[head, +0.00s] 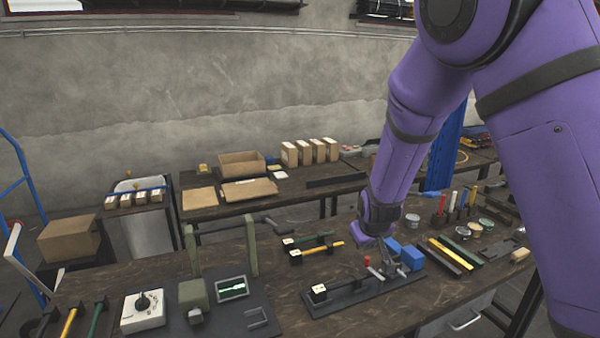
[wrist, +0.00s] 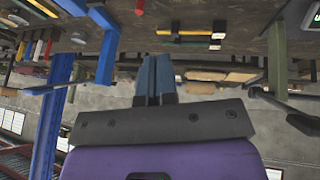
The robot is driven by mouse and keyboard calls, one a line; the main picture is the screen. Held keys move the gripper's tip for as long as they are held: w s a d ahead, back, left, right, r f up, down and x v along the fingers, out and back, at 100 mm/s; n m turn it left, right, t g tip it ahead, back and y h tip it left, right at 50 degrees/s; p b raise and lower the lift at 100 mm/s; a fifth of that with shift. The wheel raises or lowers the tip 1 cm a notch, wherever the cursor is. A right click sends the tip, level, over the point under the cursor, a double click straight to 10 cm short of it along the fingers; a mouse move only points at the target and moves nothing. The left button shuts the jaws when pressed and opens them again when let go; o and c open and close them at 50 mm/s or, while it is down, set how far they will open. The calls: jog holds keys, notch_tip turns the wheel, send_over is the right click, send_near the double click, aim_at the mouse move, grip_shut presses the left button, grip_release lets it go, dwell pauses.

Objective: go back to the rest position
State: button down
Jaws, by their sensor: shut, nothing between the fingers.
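My gripper (wrist: 153,72) shows in the wrist view with its two blue-grey fingers side by side, closed together and empty. In the head view my purple arm reaches down from the upper right, and the hand is low over the dark wooden bench (head: 340,270). I cannot make out the fingertips there. Beneath and beside the hand is a black base plate (head: 345,301) with a metal clamp on it.
Tools with yellow and green handles (head: 318,248) lie left of the hand. A white dial box (head: 143,311) and a small screen (head: 232,288) stand at the left. Yellow and green bars, tins (head: 478,225) and upright tools are at the right. A back table holds cardboard boxes (head: 242,163).

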jog(key=s+d+r+m+y, duration=0.1)
jog(key=s+d+r, duration=0.3)
jog(key=s+r, duration=0.4)
jog(key=s+d+r+m+y, duration=0.1)
jog(key=s+d+r, duration=0.2)
jog(key=s+r, duration=0.6)
jog(key=s+d+r+m, duration=0.1)
jog(key=s+r, duration=0.3)
jog(key=s, duration=0.4)
jog(key=s+d+r+m+h, duration=0.1)
jog(key=s+d+r, duration=0.2)
jog(key=s, duration=0.6)
jog(key=shift+d+r+g, duration=0.35)
jog(key=shift+r+g, duration=0.05)
jog(key=shift+r, duration=0.35)
